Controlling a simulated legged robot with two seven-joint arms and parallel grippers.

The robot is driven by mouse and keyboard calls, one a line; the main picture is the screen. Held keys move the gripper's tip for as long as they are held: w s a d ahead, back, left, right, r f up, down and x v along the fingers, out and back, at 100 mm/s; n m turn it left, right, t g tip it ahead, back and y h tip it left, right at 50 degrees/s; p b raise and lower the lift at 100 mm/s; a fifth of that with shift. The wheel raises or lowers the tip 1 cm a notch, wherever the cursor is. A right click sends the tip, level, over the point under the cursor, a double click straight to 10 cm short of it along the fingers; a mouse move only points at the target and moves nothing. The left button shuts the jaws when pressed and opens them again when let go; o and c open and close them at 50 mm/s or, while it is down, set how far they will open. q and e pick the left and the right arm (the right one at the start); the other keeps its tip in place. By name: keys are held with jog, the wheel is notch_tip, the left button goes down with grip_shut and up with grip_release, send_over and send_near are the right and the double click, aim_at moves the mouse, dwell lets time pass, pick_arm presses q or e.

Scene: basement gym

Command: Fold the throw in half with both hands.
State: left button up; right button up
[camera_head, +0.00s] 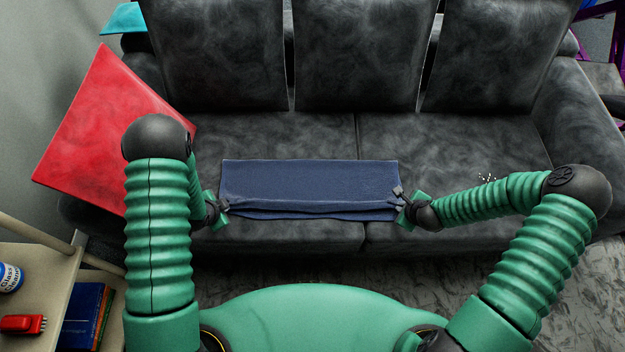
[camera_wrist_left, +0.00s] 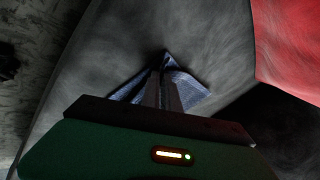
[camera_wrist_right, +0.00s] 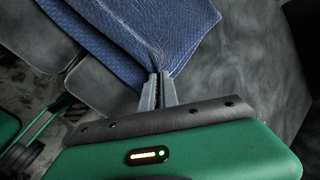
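The navy blue throw (camera_head: 300,182) lies across the front of the sofa seat, with a fold line and a narrow layered strip along its near edge. My left gripper (camera_head: 222,203) is at its near left corner, and my right gripper (camera_head: 398,192) is at its near right corner. In the right wrist view the fingers (camera_wrist_right: 158,80) are close together on the throw's edge (camera_wrist_right: 150,35), and the cloth creases towards them. In the left wrist view the fingers (camera_wrist_left: 163,78) are close together with throw cloth (camera_wrist_left: 185,88) bunched on both sides.
The dark grey sofa (camera_head: 265,135) has upright back cushions behind the throw. A red cushion (camera_head: 100,130) stands at the left. A wooden shelf (camera_head: 40,262) with books, a red item and a can is at lower left. Small white bits (camera_head: 487,178) lie on the right seat.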

pick_arm(q)
jog(key=o, duration=0.7)
pick_arm(e)
jog(key=o, duration=0.7)
pick_arm(q)
jog(key=shift+o, duration=0.2)
pick_arm(e)
jog(key=shift+o, duration=0.2)
